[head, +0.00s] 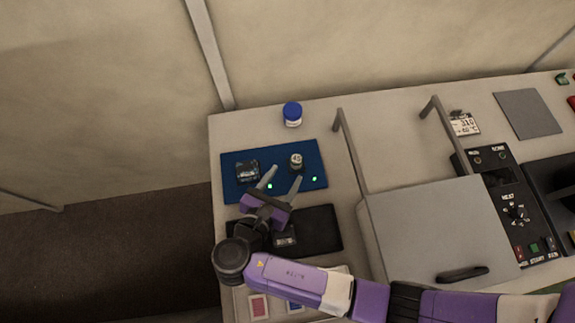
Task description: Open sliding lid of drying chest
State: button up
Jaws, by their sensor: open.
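The drying chest appears to be the grey box (430,225) at the right centre, with a flat grey lid over it and a dark handle (463,274) near its front edge. Two rails (350,150) run back from it. My gripper (283,180) is open and empty over the blue mat (235,188), left of the chest and well apart from the handle. Its fingers point toward a small pale cylinder (296,161) on the mat. My arm crosses in front of the chest's lower edge.
A blue-capped jar (292,114) stands behind the mat. A small clear box (247,171) sits on the mat. A black tray (322,230) lies in front. A control panel (510,205) is right of the chest. The bench's left edge drops to the floor.

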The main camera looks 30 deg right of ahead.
aim_at(450, 235)
jog(key=k+j, duration=0.35)
jog(key=j, duration=0.15)
jog(key=k+j, duration=0.4)
